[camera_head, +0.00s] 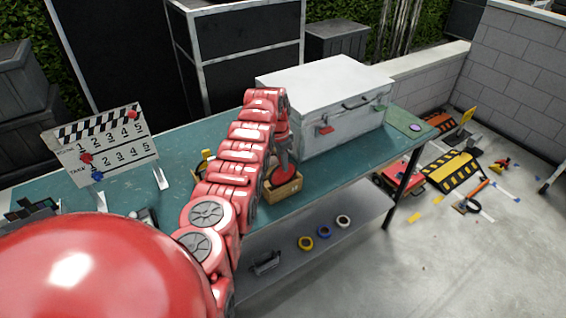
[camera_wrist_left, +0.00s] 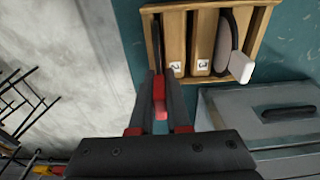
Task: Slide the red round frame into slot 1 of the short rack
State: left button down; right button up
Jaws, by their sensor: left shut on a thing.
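The short rack (camera_head: 285,191) is a small wooden box on the green table, left of the silver case. My left gripper (camera_head: 284,150) is above it, partly hidden by my arm. In the left wrist view, my left gripper (camera_wrist_left: 160,82) is shut on the red handle (camera_wrist_left: 158,90) of the red round frame. The red round frame (camera_head: 281,174) stands upright at the rack in the head view. In the wrist view it looks edge-on, along the rack's (camera_wrist_left: 259,22) leftmost slot. Labels 2 and 3 show; label 1 is not visible. How deep the frame sits is unclear.
A dark round frame with a white handle (camera_wrist_left: 237,67) stands in the rack's right slot. The silver case (camera_head: 325,105) is close on the right. A clapperboard (camera_head: 105,145) stands at left. Tape rolls (camera_head: 324,231) lie on the lower shelf.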

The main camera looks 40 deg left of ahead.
pick_arm(q)
jog(key=b, duration=0.3)
send_over(283, 185)
jog(key=shift+w+f, duration=0.1)
jog(key=shift+f, duration=2.1)
jog(key=c, duration=0.8)
grip_release()
jog(key=shift+r, duration=0.1)
jog(key=shift+a, duration=0.1)
jog(key=shift+r+b, duration=0.4)
jog(key=shift+r, duration=0.2)
jog(key=shift+s+a+r+b, duration=0.1)
jog(key=shift+s+r+b, duration=0.35)
jog(key=shift+r, duration=2.2)
jog(key=shift+s+a+r+b, duration=0.2)
jog(key=shift+r+b, duration=0.45)
jog(key=shift+r, duration=2.05)
jog(key=shift+s+a+r+b, duration=0.1)
jog(key=shift+s+r+b, duration=0.35)
jog(key=shift+r, duration=2.2)
jog(key=shift+w, duration=0.1)
